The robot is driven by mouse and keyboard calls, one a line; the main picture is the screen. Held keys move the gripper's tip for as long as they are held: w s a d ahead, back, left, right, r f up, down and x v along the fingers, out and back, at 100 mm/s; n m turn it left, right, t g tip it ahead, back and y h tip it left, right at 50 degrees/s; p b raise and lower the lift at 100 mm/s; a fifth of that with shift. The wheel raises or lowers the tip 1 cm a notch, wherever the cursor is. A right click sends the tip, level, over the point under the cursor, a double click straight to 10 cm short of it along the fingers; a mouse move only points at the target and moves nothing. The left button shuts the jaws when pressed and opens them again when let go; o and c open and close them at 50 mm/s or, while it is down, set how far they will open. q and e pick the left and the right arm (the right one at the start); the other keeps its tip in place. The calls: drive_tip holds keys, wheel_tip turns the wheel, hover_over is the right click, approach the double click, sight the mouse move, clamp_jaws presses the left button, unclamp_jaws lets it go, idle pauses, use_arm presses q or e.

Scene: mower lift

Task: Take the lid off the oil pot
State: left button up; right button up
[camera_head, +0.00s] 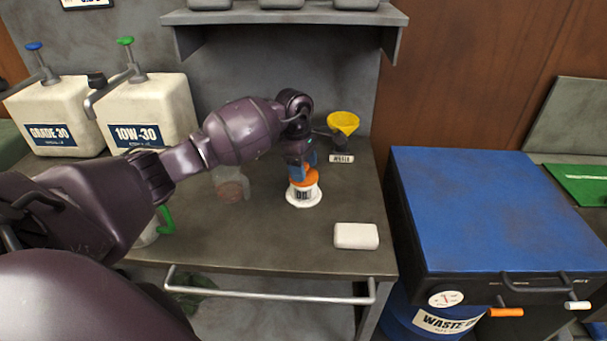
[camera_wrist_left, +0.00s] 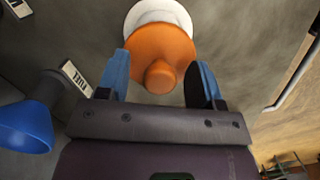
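The oil pot (camera_head: 303,195) is a small white pot with a dark label, standing upright on the grey workbench. Its orange lid (camera_head: 304,177) sits on top. In the left wrist view the lid (camera_wrist_left: 158,45) shows a round knob toward me, with the white pot (camera_wrist_left: 160,10) behind it. My left gripper (camera_wrist_left: 160,82) is at the pot, its two blue fingers apart on either side of the lid and knob. A gap shows between the fingers and the knob; whether they touch the lid's edge I cannot tell. My right gripper is in neither view.
A yellow funnel (camera_head: 343,122) and a small label plate (camera_head: 341,158) are behind the pot. A clear vessel (camera_head: 229,185) stands left of it, partly hidden by my arm. A white block (camera_head: 356,236) lies at the front right. Two white canisters (camera_head: 150,108) stand at the left.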

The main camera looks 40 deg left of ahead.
use_arm(q)
drive_tip(key=c, duration=0.9)
drive_tip(key=shift+r, duration=0.1)
drive_tip(key=shift+c, duration=0.2)
